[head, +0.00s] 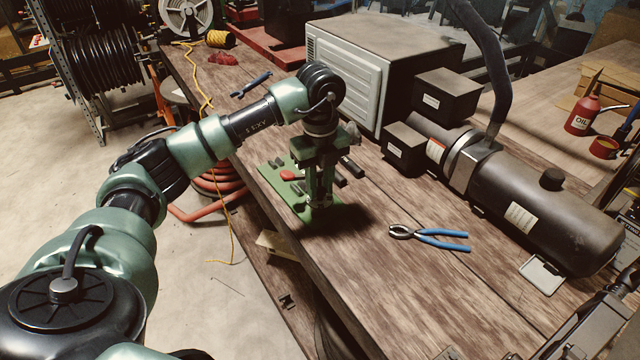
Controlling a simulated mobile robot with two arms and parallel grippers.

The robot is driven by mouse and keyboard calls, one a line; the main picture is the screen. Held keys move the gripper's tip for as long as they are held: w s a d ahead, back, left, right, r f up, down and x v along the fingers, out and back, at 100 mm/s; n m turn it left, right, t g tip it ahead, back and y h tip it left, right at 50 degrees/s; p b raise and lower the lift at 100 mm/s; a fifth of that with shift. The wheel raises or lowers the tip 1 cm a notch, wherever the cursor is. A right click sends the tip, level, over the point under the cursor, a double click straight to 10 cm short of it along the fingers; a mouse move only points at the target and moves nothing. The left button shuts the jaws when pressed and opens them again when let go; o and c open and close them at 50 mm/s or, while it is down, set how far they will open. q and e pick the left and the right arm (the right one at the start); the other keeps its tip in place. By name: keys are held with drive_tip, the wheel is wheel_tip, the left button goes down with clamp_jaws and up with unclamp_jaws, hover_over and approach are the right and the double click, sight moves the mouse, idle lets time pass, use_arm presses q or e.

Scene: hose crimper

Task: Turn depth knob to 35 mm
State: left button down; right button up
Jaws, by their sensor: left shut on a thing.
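My left gripper (320,198) points down over a green plate (272,176) on the workbench. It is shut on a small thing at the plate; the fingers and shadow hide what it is. A red piece (291,174) and several small dark pieces lie on the plate beside the gripper. I cannot make out the depth knob or any mm scale.
Blue-handled pliers (440,239) lie on the workbench (400,290) right of the gripper. A big grey-white box (350,75) and a dark cylinder machine (535,195) stand behind. A blue wrench (251,85) lies at the back left.

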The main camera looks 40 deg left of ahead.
use_arm(q)
drive_tip(key=n, duration=0.5)
drive_tip(key=shift+w+a+r+n, duration=0.1)
drive_tip(key=shift+r+n, duration=0.1)
drive_tip(key=shift+n, duration=0.2)
idle(0.4)
drive_tip(key=c, duration=1.2)
unclamp_jaws()
drive_tip(key=shift+o, duration=0.2)
drive_tip(key=shift+f, duration=0.1)
